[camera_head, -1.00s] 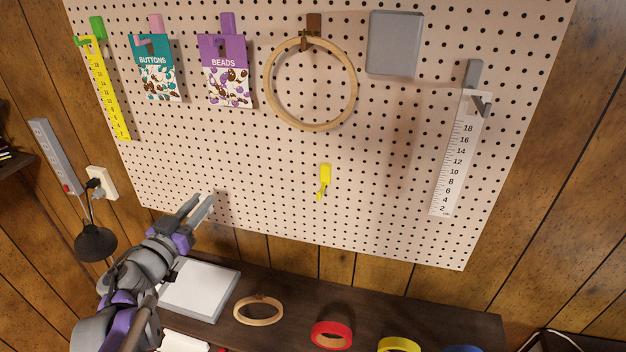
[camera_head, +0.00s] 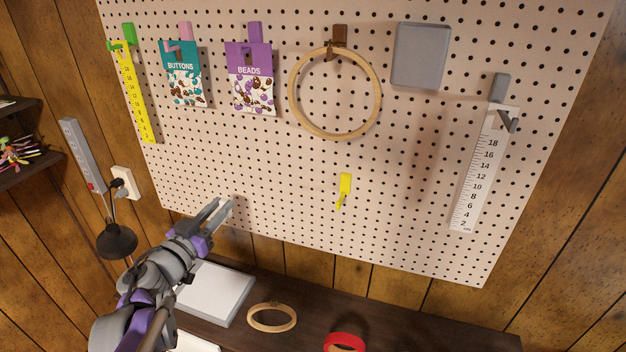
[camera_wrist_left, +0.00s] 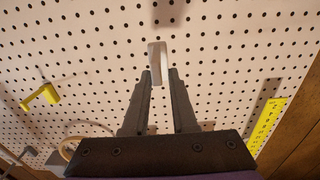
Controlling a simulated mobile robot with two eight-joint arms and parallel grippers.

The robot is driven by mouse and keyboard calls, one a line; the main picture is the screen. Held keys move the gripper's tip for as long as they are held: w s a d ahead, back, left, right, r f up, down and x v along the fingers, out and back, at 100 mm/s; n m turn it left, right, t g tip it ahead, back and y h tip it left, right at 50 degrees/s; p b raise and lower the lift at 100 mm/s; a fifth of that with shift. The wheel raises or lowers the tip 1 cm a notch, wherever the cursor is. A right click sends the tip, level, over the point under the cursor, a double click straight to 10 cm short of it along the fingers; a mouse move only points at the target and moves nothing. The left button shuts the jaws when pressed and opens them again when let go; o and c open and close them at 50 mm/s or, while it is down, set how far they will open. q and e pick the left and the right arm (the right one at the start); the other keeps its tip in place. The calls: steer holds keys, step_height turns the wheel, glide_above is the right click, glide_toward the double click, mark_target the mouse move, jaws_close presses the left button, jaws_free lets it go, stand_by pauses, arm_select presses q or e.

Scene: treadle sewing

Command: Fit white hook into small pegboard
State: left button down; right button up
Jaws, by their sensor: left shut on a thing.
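The white hook (camera_wrist_left: 157,60) is held between the two fingertips of my left gripper (camera_wrist_left: 160,76) in the left wrist view. In the head view my left gripper (camera_head: 224,208) is at the lower left of the pegboard (camera_head: 270,170), close to its face. The hook shows there only as a pale sliver along the fingers. I cannot tell whether it touches the board. My right gripper is not in view.
A yellow hook (camera_head: 345,184) sits right of my left gripper. Above hang a yellow ruler (camera_head: 137,95), buttons packet (camera_head: 187,85), beads packet (camera_head: 252,90) and wooden hoop (camera_head: 293,105). A white ruler (camera_head: 478,180) hangs at right. A black lamp (camera_head: 117,241) stands at left.

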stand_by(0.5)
arm_select(q)
glide_toward(239, 155)
steer(key=s, duration=0.1)
steer(key=shift+s+a+r+p, duration=0.1)
steer(key=shift+s+a+p, duration=0.1)
steer(key=shift+a+p, duration=0.15)
steer(key=shift+b+x, duration=0.3)
steer(key=shift+x, duration=2.65)
steer(key=shift+b, duration=0.45)
steer(key=shift+x, duration=1.2)
